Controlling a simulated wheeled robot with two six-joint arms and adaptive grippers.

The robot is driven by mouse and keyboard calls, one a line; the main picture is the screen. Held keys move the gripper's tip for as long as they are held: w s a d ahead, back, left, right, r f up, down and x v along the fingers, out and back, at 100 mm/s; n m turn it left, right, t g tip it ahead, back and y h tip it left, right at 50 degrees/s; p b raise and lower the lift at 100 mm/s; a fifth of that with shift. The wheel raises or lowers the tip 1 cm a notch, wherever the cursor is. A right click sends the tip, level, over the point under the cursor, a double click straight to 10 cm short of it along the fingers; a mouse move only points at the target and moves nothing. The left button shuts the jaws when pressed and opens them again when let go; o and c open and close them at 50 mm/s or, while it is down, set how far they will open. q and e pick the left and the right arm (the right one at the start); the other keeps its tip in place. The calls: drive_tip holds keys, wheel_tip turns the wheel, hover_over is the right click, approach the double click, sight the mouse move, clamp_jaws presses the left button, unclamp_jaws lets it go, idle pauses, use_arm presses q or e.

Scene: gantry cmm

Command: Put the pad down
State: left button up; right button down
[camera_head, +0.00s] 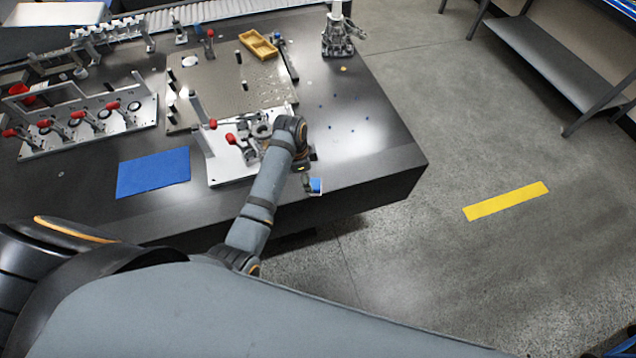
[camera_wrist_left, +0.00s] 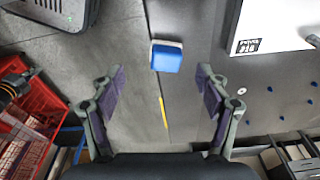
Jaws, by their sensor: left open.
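The pad is a small block, blue with a white layer. In the left wrist view the pad (camera_wrist_left: 167,58) shows just beyond my left gripper (camera_wrist_left: 160,78), whose two fingers are spread apart with a clear gap between them. The fingers do not touch the pad. In the head view the pad (camera_head: 316,186) is at the front edge of the dark table (camera_head: 375,150), beside my left gripper (camera_head: 307,181). I cannot tell whether its whole underside rests on the table. My right gripper is not in view.
A white fixture plate (camera_head: 225,168) with red-handled clamps stands behind my left wrist. A blue mat (camera_head: 153,172) lies left of it. A yellow tray (camera_head: 258,44) is at the back. The table's right part is mostly clear. A red crate (camera_wrist_left: 25,130) shows in the wrist view.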

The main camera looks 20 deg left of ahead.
sight(315, 184)
use_arm(q)
drive_tip(key=w+d+r+m, duration=0.1)
drive_tip(key=w+r+m, duration=0.1)
drive_tip(key=shift+w+d, duration=0.3)
drive_tip(key=shift+d, duration=0.05)
drive_tip(key=f, duration=0.5)
drive_tip(key=shift+d, duration=0.3)
drive_tip(key=shift+s+f, duration=0.1)
drive_tip(key=shift+f, duration=0.3)
wheel_tip(315, 184, down, 4)
drive_tip(key=shift+a+f, duration=0.1)
drive_tip(key=shift+f, duration=0.15)
drive_tip(key=shift+r+p, duration=0.1)
drive_tip(key=shift+p, duration=0.2)
drive_tip(key=c, duration=1.3)
